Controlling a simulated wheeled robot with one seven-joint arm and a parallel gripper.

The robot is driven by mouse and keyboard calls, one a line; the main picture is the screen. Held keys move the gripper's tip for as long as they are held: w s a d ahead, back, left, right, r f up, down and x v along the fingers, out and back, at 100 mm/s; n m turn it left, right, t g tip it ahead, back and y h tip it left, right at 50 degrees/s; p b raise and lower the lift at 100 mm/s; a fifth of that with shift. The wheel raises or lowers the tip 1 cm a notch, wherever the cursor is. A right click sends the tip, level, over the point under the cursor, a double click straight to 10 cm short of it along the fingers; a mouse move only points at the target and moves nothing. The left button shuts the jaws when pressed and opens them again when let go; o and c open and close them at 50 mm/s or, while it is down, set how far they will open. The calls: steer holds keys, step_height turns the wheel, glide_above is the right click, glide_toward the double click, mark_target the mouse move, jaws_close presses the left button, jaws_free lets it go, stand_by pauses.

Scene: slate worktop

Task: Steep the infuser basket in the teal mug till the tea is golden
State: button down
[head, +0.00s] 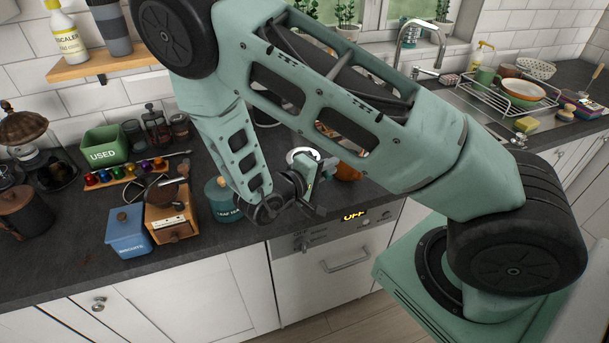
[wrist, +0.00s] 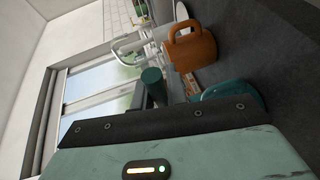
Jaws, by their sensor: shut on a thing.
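My gripper (head: 308,186) is low over the worktop near its front edge, right of the teal leaf tea canister (head: 222,203). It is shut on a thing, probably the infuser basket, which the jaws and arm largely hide. In the wrist view a dark green knob-like cylinder (wrist: 153,77) shows just beyond the gripper body; I cannot tell if it is the held part. A teal curved body (wrist: 236,96), likely the teal mug, is partly hidden behind the gripper's edge in the wrist view. The tea's colour is not visible.
An orange mug (wrist: 194,48) stands close by and also shows in the head view (head: 347,172). Left are a wooden grinder (head: 171,213), a blue biscuits tin (head: 129,232) and a green used bin (head: 105,145). A dish rack (head: 503,95) stands by the sink at right.

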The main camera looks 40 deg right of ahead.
steer(key=shift+r, duration=0.1)
stand_by(0.4)
step_height(320, 180, up, 8)
steer(key=p, duration=0.8)
steer(key=shift+r, duration=0.2)
stand_by(0.4)
step_height(320, 180, up, 3)
steer(key=p, duration=0.4)
steer(key=shift+f+b, duration=0.1)
steer(key=shift+b, duration=0.2)
